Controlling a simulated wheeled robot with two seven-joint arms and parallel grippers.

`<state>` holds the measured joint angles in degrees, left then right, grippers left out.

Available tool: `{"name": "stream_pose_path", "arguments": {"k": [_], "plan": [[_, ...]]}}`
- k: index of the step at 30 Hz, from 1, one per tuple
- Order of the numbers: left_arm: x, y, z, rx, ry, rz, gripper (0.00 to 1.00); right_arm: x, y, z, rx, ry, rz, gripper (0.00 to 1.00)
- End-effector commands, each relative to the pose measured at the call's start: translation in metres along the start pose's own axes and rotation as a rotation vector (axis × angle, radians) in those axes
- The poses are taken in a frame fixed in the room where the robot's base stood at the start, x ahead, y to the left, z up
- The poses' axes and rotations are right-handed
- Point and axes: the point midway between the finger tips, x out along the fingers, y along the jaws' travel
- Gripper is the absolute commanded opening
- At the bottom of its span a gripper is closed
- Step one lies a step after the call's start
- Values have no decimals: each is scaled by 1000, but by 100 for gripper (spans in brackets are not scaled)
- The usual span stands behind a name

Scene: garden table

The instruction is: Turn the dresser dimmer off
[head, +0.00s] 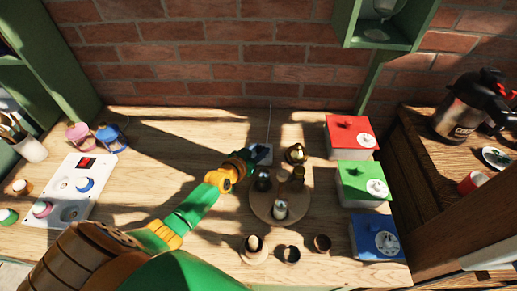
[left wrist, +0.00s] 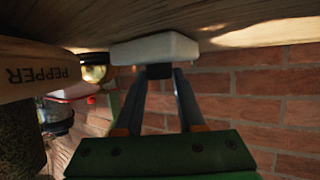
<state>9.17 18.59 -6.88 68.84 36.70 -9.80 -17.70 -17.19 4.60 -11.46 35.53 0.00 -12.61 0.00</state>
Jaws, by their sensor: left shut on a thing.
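The dimmer is a small pale box (head: 264,153) on the table near the brick wall, with a thin cord rising behind it. In the left wrist view the white box (left wrist: 150,48) shows large, with a dark knob (left wrist: 159,71) on the side facing me. My left gripper (head: 250,156) reaches it from the left and front in the head view. Its two dark fingers (left wrist: 160,76) close on the knob in the left wrist view. In the head view the arm and gripper hide the knob. The knob's setting cannot be read. My right gripper is not in view.
A round wooden tray (head: 262,212) with several small jars stands just right of my left gripper. A pepper mill (left wrist: 35,75) is close at the left in the wrist view. A red-lidded box (head: 350,136) stands at right, a white control panel (head: 70,190) at left.

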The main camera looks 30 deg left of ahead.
Motion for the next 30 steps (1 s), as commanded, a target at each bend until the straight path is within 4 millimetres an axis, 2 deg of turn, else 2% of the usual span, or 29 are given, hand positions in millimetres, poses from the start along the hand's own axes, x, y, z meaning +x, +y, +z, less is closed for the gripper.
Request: {"name": "stream_pose_path", "arguments": {"k": [1, 4, 14, 19, 24, 30], "plan": [[0, 0, 1, 1, -2, 1, 41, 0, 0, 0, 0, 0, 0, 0], [0, 0, 1, 1, -2, 1, 68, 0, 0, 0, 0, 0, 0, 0], [-3, 0, 0, 1, -2, 1, 68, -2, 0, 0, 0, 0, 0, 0], [-30, 0, -2, 2, -5, 1, 68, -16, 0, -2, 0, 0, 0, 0], [-60, 0, 0, 1, -4, 2, 68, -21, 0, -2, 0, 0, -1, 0], [-71, 0, 1, 1, -2, 1, 68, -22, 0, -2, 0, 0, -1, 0]]}}
